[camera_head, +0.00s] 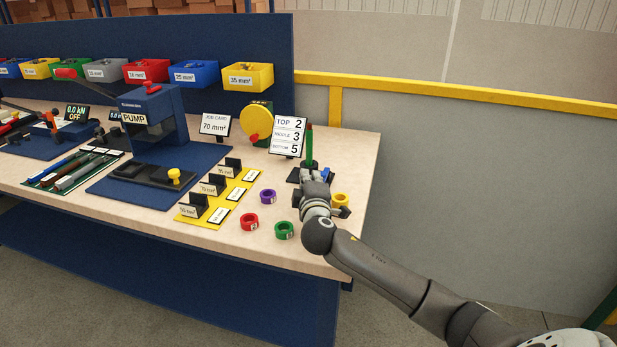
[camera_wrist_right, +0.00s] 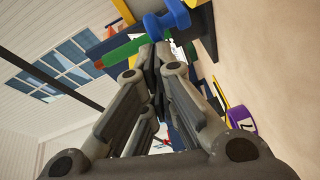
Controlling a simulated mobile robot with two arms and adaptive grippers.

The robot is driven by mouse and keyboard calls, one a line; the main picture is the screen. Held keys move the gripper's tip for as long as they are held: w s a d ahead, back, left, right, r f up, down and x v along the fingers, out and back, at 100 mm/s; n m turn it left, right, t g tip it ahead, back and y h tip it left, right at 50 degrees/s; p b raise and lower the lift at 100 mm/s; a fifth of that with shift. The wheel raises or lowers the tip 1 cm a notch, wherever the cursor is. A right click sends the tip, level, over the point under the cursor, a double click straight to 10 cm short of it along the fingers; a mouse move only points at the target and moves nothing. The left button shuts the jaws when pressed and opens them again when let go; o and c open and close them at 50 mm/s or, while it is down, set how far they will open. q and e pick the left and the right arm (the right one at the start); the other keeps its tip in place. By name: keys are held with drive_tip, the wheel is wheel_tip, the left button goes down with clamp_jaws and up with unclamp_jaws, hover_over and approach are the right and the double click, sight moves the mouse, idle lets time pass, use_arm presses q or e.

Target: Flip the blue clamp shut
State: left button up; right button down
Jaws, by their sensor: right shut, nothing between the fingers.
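The blue clamp (camera_wrist_right: 177,14) shows at the top of the right wrist view, just beyond my fingertips. In the head view only small blue parts of it (camera_head: 326,173) show beside my right gripper (camera_head: 311,179), on a black base (camera_head: 293,177) at the table's right end. A green rod (camera_head: 309,146) stands at that base; it also shows in the wrist view (camera_wrist_right: 124,51). My right gripper's fingers (camera_wrist_right: 154,55) are together and hold nothing. They are close to the clamp; I cannot tell whether they touch it. My gripper hides much of the clamp in the head view.
Purple (camera_head: 268,196), red (camera_head: 249,221), green (camera_head: 284,230) and yellow (camera_head: 340,199) rings lie around my right gripper. A number card (camera_head: 288,136) stands behind. A yellow rack (camera_head: 216,199) and the pump press (camera_head: 152,118) are to the left. A yellow rail (camera_head: 450,95) runs behind the table.

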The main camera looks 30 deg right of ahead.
sight(323, 180)
drive_tip(key=shift+s+d+n+t+y+p, duration=0.35)
drive_tip(key=shift+s+d+n+t+y, duration=0.3)
drive_tip(key=shift+y, duration=0.45)
drive_tip(key=shift+s+d+n+t+y, duration=0.15)
drive_tip(key=shift+s+d+n+y, duration=0.15)
drive_tip(key=shift+n+y, duration=0.25)
drive_tip(key=shift+s+d+n+t+y, duration=0.1)
drive_tip(key=shift+s+d+n+y, duration=0.05)
drive_tip(key=shift+s+n+y, duration=0.35)
drive_tip(key=d+n+y, duration=0.1)
drive_tip(key=y, duration=0.1)
drive_tip(key=s+d+n+y, duration=0.1)
drive_tip(key=y, duration=0.1)
drive_tip(key=shift+n, duration=0.3)
drive_tip(key=shift+s+d, duration=0.25)
drive_tip(key=shift+d, duration=0.15)
drive_tip(key=shift+d+y, duration=0.3)
drive_tip(key=shift+y, duration=0.05)
drive_tip(key=n+y, duration=0.1)
drive_tip(key=d+n+y, duration=0.1)
drive_tip(key=y, duration=0.2)
drive_tip(key=shift+s+d+n+b, duration=0.15)
drive_tip(key=shift+s+n+b, duration=0.15)
drive_tip(key=shift+s+n, duration=0.1)
drive_tip(key=shift+d, duration=1.6)
drive_tip(key=shift+p, duration=0.3)
